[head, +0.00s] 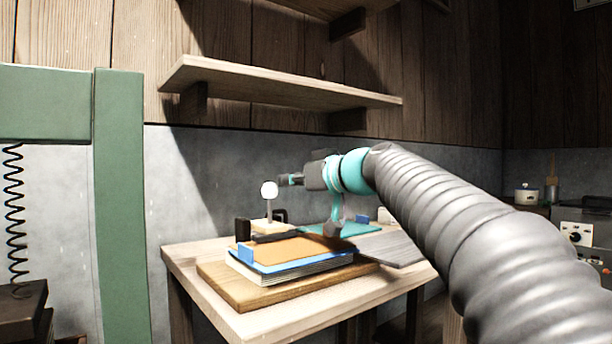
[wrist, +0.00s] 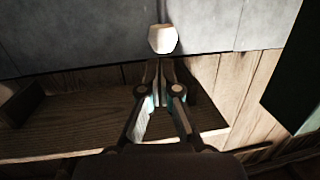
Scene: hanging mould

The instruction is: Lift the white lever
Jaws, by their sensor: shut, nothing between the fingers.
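The white lever (head: 269,190) has a round white knob on a thin upright stem, rising from a small pale base at the back of the table. My gripper (head: 288,180) is just right of the knob, at about its height, and points left towards it. In the wrist view the white knob (wrist: 162,39) appears just beyond the tips of my gripper (wrist: 159,68). The fingers are together and hold nothing. I cannot tell whether the tips touch the knob. The stem is not visible in the wrist view.
Below my arm, the wooden table (head: 178,262) bears a board (head: 240,294) with stacked blue and brown sheets (head: 290,252). A wooden shelf (head: 270,82) juts from the wall above. A green post (head: 122,200) stands at the left. There is open air above the table.

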